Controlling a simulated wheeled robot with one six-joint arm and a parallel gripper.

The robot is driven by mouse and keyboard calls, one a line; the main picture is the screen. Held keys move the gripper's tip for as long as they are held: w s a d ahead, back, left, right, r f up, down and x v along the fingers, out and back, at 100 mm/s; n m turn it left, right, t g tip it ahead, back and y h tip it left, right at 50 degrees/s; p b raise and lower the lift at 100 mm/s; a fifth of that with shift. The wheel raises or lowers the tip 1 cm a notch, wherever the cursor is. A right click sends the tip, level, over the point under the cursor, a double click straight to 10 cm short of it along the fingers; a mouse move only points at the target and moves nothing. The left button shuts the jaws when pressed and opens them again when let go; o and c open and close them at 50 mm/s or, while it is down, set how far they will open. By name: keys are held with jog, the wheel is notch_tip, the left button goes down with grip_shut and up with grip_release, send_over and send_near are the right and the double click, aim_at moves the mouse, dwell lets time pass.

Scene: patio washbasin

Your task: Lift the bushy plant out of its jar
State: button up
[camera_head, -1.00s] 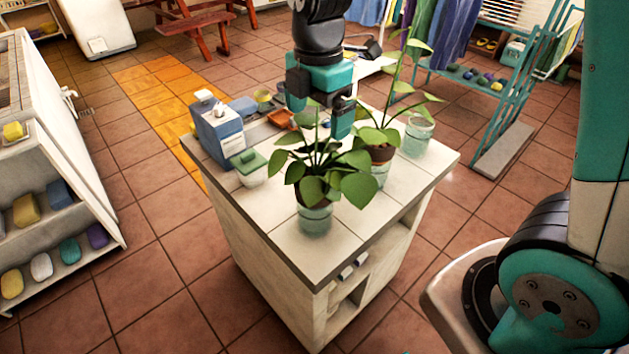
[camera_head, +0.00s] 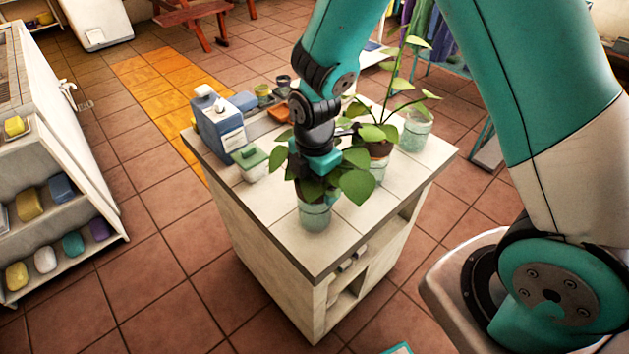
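The bushy plant (camera_head: 357,186) has broad green leaves and stands in a greenish glass jar (camera_head: 314,216) near the front of the tiled counter. My gripper (camera_head: 316,182) is down among its leaves, right above the jar. The fingers are mostly hidden by leaves, so I cannot tell whether they are shut on the plant. A taller, sparser plant (camera_head: 390,108) stands in another glass jar just behind and to the right.
An empty-looking glass jar (camera_head: 414,132) stands at the counter's right. A blue-and-white bottle (camera_head: 218,125) and a green-lidded container (camera_head: 250,163) stand at the left. The counter (camera_head: 265,208) is bare at front left.

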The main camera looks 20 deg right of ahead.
jog(key=shift+f, duration=0.45)
jog(key=shift+c, duration=0.2)
jog(key=c, duration=0.8)
